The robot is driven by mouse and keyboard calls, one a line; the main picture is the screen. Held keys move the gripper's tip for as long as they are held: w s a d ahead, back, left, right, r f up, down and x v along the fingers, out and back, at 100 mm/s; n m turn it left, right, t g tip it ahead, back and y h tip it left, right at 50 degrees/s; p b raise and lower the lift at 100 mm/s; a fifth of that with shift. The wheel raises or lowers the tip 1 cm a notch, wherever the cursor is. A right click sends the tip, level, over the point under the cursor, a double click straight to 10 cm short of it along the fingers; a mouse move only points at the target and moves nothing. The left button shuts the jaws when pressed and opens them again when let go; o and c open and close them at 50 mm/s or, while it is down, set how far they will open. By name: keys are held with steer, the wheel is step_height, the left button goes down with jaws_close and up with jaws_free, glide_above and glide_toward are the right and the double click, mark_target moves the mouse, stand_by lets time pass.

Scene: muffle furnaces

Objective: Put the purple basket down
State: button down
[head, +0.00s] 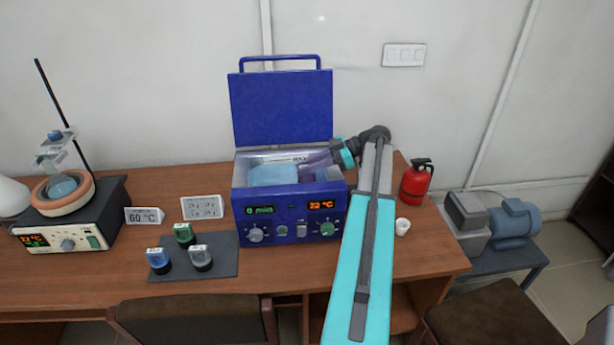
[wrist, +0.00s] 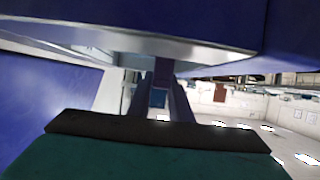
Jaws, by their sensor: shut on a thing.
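The blue water bath (head: 290,208) stands open on the table, with pale blue water (head: 272,175) inside. My arm reaches over its right side, and my gripper (head: 314,160) is low inside the tank opening. In the wrist view my gripper (wrist: 160,95) is shut on a small blue-purple piece, which I take to be part of the purple basket (wrist: 158,98). The basket's body cannot be made out; the tank walls and my gripper hide it. I cannot tell if it touches the tank floor.
The raised blue lid (head: 281,108) stands behind the tank. A grey mat (head: 222,268) with several small jars lies in front left. A red extinguisher (head: 416,182) and a white cup (head: 402,227) are to the right. A stirrer hotplate (head: 68,228) is far left.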

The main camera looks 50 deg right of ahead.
mark_target(307, 177)
steer(key=shift+f+p, duration=0.65)
steer(key=shift+f, duration=1.25)
steer(key=shift+f, duration=0.1)
steer(key=c, duration=1.9)
jaws_free()
